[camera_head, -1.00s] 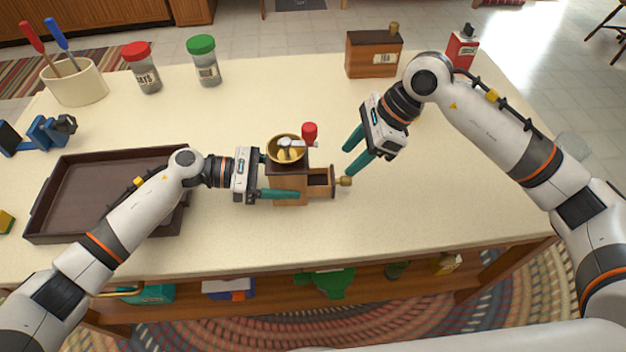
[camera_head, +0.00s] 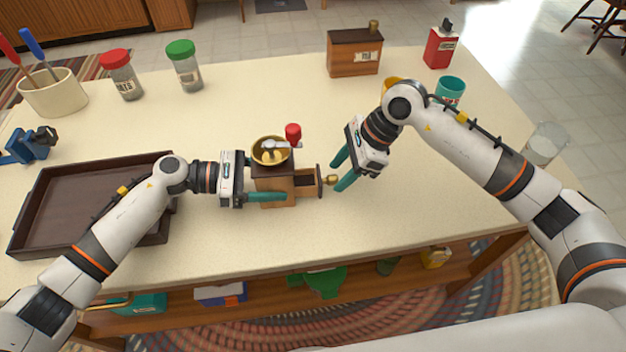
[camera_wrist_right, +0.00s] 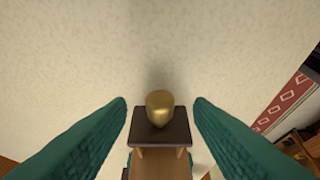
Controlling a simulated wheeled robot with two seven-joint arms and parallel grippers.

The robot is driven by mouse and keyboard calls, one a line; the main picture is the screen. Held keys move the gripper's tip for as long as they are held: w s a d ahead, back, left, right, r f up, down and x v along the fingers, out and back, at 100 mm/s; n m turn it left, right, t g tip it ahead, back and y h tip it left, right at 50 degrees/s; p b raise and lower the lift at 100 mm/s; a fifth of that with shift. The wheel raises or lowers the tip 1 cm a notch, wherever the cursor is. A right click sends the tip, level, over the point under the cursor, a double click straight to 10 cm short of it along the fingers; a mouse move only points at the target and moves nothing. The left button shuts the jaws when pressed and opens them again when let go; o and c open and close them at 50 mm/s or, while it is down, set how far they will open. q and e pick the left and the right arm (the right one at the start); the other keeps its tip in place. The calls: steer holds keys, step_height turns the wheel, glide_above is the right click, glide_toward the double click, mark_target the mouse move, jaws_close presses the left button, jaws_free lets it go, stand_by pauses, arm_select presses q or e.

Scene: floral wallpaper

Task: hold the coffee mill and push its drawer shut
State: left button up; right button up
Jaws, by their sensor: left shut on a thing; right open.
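The coffee mill (camera_head: 273,183) stands upright on the table, a wooden box with a brass bowl (camera_head: 270,151) and a red crank knob (camera_head: 293,132) on top. Its drawer (camera_head: 308,181) sticks out to the right, with a brass knob (camera_head: 331,180) at its front. My left gripper (camera_head: 266,180) is shut on the mill's body from the left. My right gripper (camera_head: 339,170) is open and empty, just right of the drawer knob. In the right wrist view the knob (camera_wrist_right: 160,107) and the dark drawer front (camera_wrist_right: 160,132) show between the two teal fingers, untouched.
A dark brown tray (camera_head: 22,222) lies left of the mill. Jars, a utensil crock (camera_head: 52,95), a wooden box (camera_head: 354,55) and a red tin (camera_head: 440,47) stand towards the back. A teal cup (camera_head: 450,91) and a glass (camera_head: 545,143) are at right. The table's front right is clear.

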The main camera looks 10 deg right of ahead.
mark_target(312, 177)
steer(key=shift+x, duration=0.8)
steer(key=c, duration=0.9)
steer(key=shift+w+a, duration=0.15)
steer(key=shift+a, duration=2.35)
arm_select(q)
steer(key=shift+d, duration=0.1)
arm_select(e)
steer(key=shift+a, duration=0.15)
